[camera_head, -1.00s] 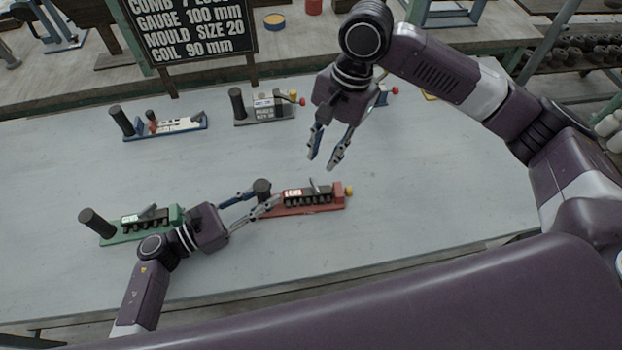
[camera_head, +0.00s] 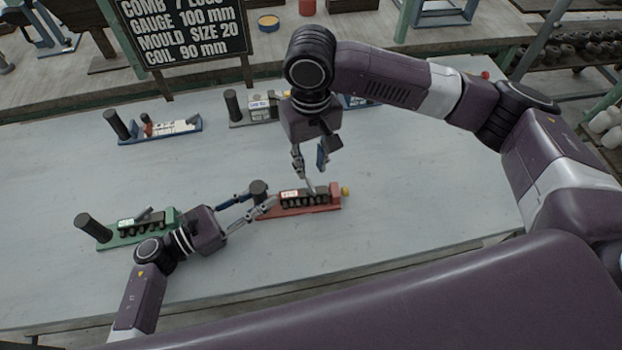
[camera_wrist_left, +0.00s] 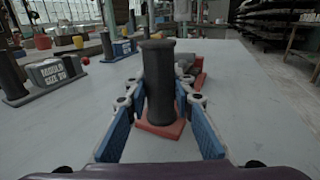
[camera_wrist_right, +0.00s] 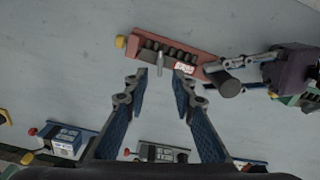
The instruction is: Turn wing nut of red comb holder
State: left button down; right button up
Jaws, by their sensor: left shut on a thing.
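The red comb holder (camera_head: 298,210) lies on the grey table, with a row of dark comb blocks, a white label, a yellow knob at its right end and a dark upright post (camera_head: 259,189) at its left end. A grey wing nut lever (camera_wrist_right: 160,62) sticks up from its comb row. My left gripper (camera_head: 258,200) is shut on the dark post, one finger on each side in the left wrist view. My right gripper (camera_head: 309,172) is open above the comb holder, fingers pointing down. In the right wrist view the lever stands ahead, between and beyond the fingertips.
A green comb holder (camera_head: 137,233) lies at the left beside my left arm. A blue-based holder (camera_head: 160,131) and a grey one (camera_head: 252,115) stand further back. A black sign (camera_head: 188,30) stands at the table's back edge. The table front right is clear.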

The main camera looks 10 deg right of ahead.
aim_at(311, 184)
notch_tip(311, 184, down, 7)
jog(key=shift+r, duration=0.1)
dwell(0.3)
grip_shut()
